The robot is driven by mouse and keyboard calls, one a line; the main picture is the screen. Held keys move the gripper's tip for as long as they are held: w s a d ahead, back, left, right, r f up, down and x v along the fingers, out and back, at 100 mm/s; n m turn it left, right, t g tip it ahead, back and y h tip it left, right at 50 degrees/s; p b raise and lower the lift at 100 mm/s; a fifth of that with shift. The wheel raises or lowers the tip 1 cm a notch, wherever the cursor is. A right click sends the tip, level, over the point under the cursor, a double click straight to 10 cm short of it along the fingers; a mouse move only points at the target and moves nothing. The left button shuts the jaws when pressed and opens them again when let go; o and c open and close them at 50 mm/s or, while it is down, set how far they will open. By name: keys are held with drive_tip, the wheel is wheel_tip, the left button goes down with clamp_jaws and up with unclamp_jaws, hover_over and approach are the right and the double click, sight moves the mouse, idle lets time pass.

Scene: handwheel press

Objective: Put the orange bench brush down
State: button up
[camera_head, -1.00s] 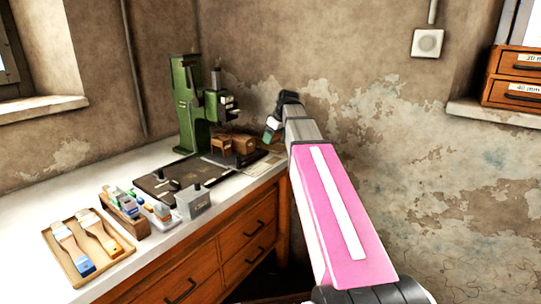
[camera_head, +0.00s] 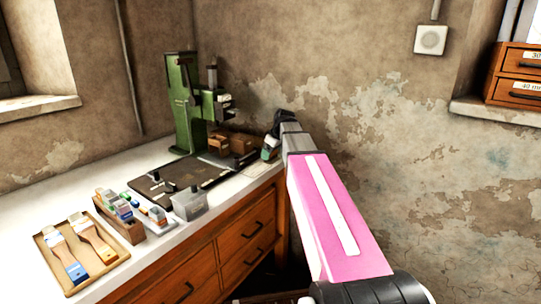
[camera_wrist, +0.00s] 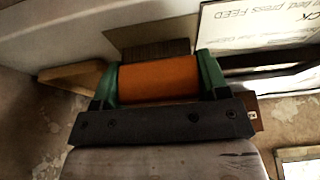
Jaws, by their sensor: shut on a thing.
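My gripper (camera_wrist: 158,82) is shut on the orange bench brush (camera_wrist: 160,80), whose orange part shows between the green fingers in the wrist view. A dark, ribbed patch behind it may be its bristles; I cannot tell. In the head view my gripper (camera_head: 270,152) is at the right end of the white bench top (camera_head: 40,206), beside the wooden blocks near the press. The brush is not clearly visible there, and I cannot tell whether it touches the bench.
A green press (camera_head: 183,110) stands at the back of the bench. A dark mat (camera_head: 165,185), a grey block (camera_head: 188,206), a wooden box (camera_head: 135,234) of small items and a tray (camera_head: 66,279) with two brushes lie leftward. A printed sheet (camera_wrist: 280,25) is close to my gripper.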

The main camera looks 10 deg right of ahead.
drive_tip(key=shift+f, duration=0.4)
drive_tip(key=shift+f, duration=0.1)
drive_tip(key=o, duration=1)
drive_tip(key=v, duration=1.2)
